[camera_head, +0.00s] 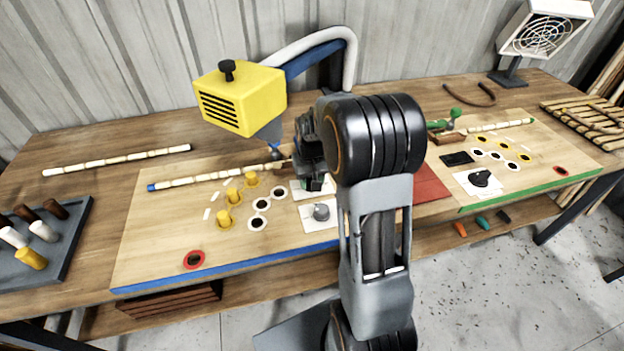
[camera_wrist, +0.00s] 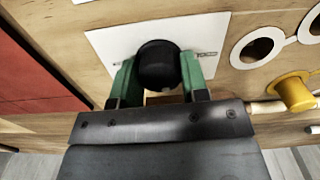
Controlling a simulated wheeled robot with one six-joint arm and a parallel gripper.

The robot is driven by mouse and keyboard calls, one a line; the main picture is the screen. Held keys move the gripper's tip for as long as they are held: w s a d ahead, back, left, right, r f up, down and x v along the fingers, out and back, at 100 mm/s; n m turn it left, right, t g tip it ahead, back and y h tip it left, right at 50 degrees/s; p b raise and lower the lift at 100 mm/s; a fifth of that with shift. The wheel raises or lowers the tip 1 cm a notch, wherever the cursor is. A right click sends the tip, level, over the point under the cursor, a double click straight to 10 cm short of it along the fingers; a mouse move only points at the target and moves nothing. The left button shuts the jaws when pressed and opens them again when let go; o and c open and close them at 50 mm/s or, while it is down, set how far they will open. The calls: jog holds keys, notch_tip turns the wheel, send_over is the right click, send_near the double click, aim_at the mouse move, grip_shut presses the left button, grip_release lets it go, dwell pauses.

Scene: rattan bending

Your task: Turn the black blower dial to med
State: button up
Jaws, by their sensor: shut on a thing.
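The black dial (camera_wrist: 158,58) is a round knob on a white plate (camera_wrist: 105,42) with small marks on either side, too small to read. My gripper (camera_wrist: 159,80) has its green fingers on both sides of the knob, shut on it. In the head view, my gripper (camera_head: 314,183) is down at the white plate (camera_head: 299,190) on the blue-edged board, and the knob is hidden behind it. The dial's pointer and setting cannot be made out.
A grey dial (camera_head: 321,212) sits on a nearer white plate. Yellow pegs (camera_head: 235,196) and white-ringed holes (camera_head: 262,205) are to the left. A red mat (camera_head: 430,185) lies to the right. A yellow box (camera_head: 241,98) overhangs the board. Another black dial (camera_head: 480,178) is on the green-edged board.

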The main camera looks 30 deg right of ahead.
jog(key=m, duration=0.4)
jog(key=shift+m, duration=0.3)
jog(key=shift+d+m, duration=0.1)
jog(key=shift+m, duration=2.4)
jog(key=o, duration=0.9)
jog(key=shift+o, duration=0.2)
jog(key=shift+r, duration=0.1)
notch_tip(320, 180, up, 14)
jog(key=shift+p, duration=0.4)
